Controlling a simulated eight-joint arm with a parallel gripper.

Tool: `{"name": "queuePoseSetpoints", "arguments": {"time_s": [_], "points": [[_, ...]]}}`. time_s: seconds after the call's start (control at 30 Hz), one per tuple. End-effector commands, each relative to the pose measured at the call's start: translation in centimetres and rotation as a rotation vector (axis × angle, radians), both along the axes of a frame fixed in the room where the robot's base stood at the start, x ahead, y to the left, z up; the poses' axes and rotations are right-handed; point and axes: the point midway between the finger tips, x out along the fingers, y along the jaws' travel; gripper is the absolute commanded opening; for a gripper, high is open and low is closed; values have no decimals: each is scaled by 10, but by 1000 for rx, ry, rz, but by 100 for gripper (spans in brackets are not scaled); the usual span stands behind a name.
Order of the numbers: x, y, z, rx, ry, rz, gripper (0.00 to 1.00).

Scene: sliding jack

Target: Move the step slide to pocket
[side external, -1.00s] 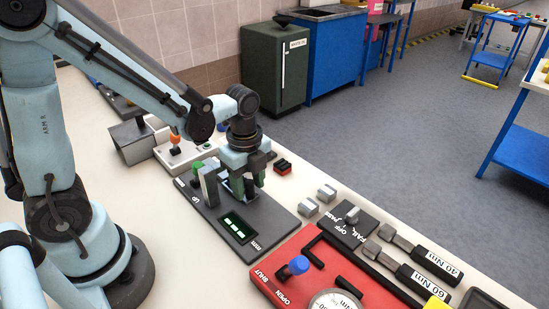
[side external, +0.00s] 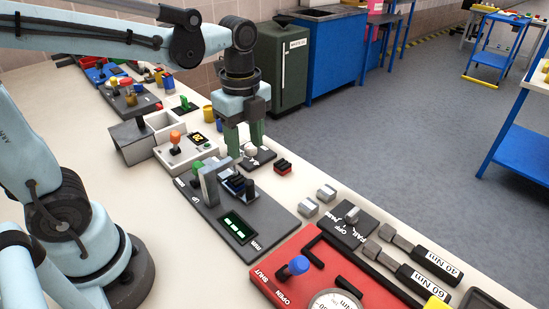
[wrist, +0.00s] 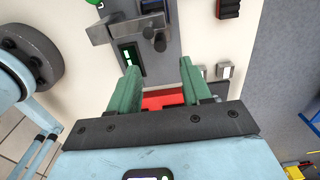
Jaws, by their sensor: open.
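A dark stepped piece with some blue (side external: 240,186), which looks like the step slide, sits beside the post on the plate. My gripper (side external: 246,150) is open and empty, above and behind that piece, apart from it. In the wrist view my open green fingers (wrist: 158,70) hang over the plate's display end, with dark round parts (wrist: 158,36) ahead. I cannot tell which spot is the pocket.
A small dark plate with a pale knob (side external: 262,156) lies behind my fingers. A red-and-black block (side external: 283,166) and two grey blocks (side external: 309,207) stand to the right. A red panel with a blue-topped lever (side external: 296,266) is in front. A white box with an orange knob (side external: 184,151) stands left.

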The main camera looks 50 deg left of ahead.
Motion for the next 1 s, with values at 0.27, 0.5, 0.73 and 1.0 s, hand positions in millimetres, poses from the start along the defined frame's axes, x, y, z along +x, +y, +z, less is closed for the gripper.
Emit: {"name": "queuePoseSetpoints", "arguments": {"time_s": [0.27,0.5,0.73,1.0], "points": [[0,0,7,0,0,0,48],[0,0,8,0,0,0,48],[0,0,26,0,0,0,48],[0,0,51,0,0,0,48]]}}
